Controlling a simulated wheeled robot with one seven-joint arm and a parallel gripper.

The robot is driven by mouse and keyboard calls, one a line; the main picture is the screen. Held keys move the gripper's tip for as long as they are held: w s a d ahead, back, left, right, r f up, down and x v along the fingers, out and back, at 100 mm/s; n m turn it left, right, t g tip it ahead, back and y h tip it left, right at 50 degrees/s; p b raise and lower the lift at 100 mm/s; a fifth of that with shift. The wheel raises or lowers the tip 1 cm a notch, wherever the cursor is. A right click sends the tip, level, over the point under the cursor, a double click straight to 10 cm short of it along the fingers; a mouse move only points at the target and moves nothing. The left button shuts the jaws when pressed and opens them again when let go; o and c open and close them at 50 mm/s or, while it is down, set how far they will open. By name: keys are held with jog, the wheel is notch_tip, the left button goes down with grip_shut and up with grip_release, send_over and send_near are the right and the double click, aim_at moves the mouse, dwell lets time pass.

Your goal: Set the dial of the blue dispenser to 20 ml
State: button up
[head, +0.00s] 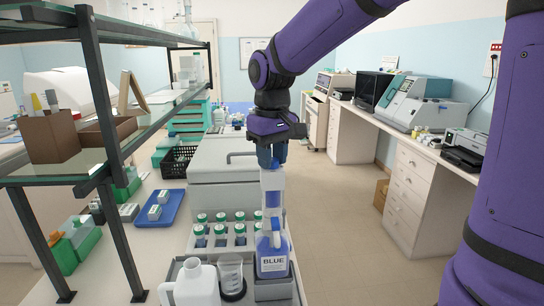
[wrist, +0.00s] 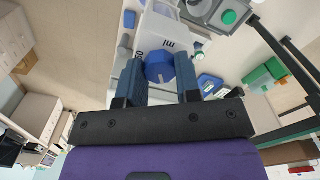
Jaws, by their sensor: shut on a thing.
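The blue dispenser is a bottle labelled BLUE (head: 272,264) with a tall blue and white pump (head: 272,182) above it. It stands upright at the front of the bench. My gripper (head: 271,158) is at the top of the pump, pointing down. In the wrist view, the round blue dial (wrist: 159,67) sits between the two fingers of my gripper (wrist: 158,75), which are shut on it. Letters "ml" show on the white body beside the dial. The dial's setting cannot be read.
A white jug (head: 192,285) and a glass beaker (head: 231,275) stand left of the dispenser. Several green-capped jars (head: 220,228) stand behind. A dark-framed shelf (head: 95,75) rises at left. The floor at right (head: 345,230) is clear.

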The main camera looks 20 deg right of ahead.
jog(key=shift+n, duration=1.1)
jog(key=o, duration=0.9)
jog(key=shift+r, duration=0.1)
notch_tip(320, 180, up, 11)
jog(key=shift+f, duration=0.2)
jog(key=shift+s, duration=0.1)
jog(key=s+d+f+m+t, duration=0.1)
jog(key=s+d+f, duration=0.1)
jog(key=s, duration=0.5)
jog(key=s+d+f+m+t, duration=0.2)
jog(key=s+f, duration=0.1)
jog(key=s, duration=0.4)
jog(key=s+d+f+m+t, duration=0.2)
jog(key=s+d, duration=0.1)
jog(key=s, duration=0.3)
jog(key=shift+s+f, duration=0.2)
jog(key=shift+s, duration=0.2)
